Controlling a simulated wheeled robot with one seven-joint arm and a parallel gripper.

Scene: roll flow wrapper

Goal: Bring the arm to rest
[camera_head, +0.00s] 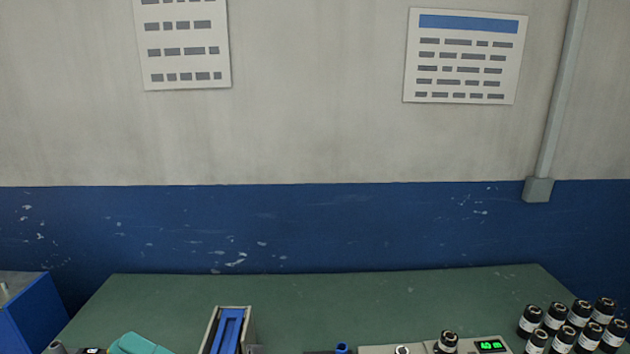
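My gripper and arm are not in view in the head camera. The green bench top (300,288) shows along the bottom of the picture. Its near part is cut off by the lower edge.
Several black bottles (555,318) crowd the right. A blue box (32,315) is at left. The bench's back strip is clear.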

